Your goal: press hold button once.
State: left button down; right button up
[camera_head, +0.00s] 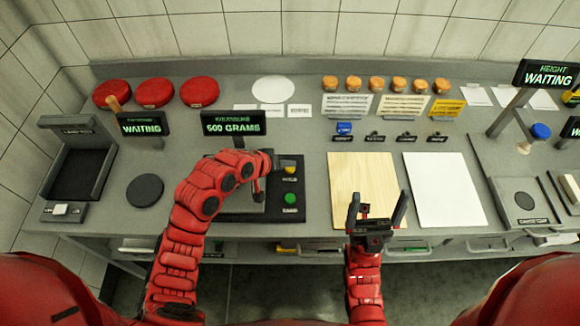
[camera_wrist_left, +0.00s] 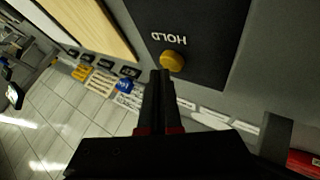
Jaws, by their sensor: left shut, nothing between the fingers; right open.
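The yellow hold button (camera_head: 291,170) sits on the dark panel of the middle scale, above a green button (camera_head: 290,198). In the left wrist view, the round yellow hold button (camera_wrist_left: 172,61) lies beside the upside-down word HOLD, just past my fingertips. My left gripper (camera_head: 286,161) is over the panel near this button. In the left wrist view its fingers (camera_wrist_left: 161,76) are together with nothing between them. I cannot tell whether the tips touch the button. My right gripper (camera_head: 377,208) is open and empty in front of the wooden board.
The scale's display (camera_head: 234,123) shows a grams reading. A wooden board (camera_head: 362,185) and a white board (camera_head: 444,190) lie to the right. Red cheese wheels (camera_head: 155,93) stand at the back left. A black disc (camera_head: 145,190) lies left of my left arm.

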aim_at(287, 171)
pick_arm(q)
jog(key=shift+f+b, duration=0.3)
jog(key=shift+f, duration=0.15)
dwell(0.3)
jog(key=shift+r, duration=0.1)
jog(key=shift+r+p, duration=0.5)
jog(key=shift+r, duration=0.25)
jog(key=shift+r+p, duration=1.55)
jog(key=shift+r, duration=1)
